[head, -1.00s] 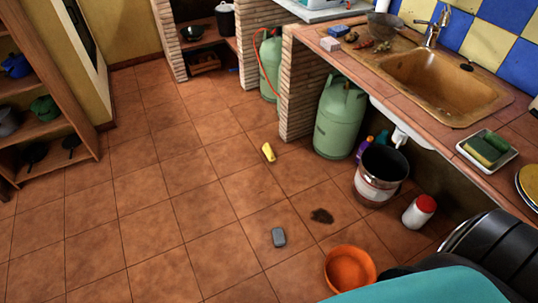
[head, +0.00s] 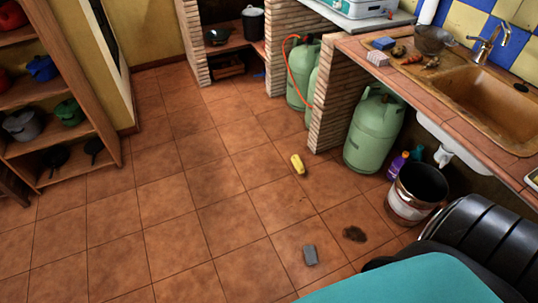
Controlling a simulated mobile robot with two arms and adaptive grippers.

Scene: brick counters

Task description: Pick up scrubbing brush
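No object shows clearly as a scrubbing brush. A small yellow object (head: 297,164) lies on the tiled floor near the brick pillar, and I cannot tell if it is a brush. Neither of my grippers is in view. Parts of my own body, teal and black, cover the lower right corner.
A bucket (head: 405,216) stands under the counter at the right, near a green gas cylinder (head: 374,135). A brick pillar (head: 335,110) supports the counter with a sink (head: 490,95). A wooden shelf (head: 95,125) with pots stands left.

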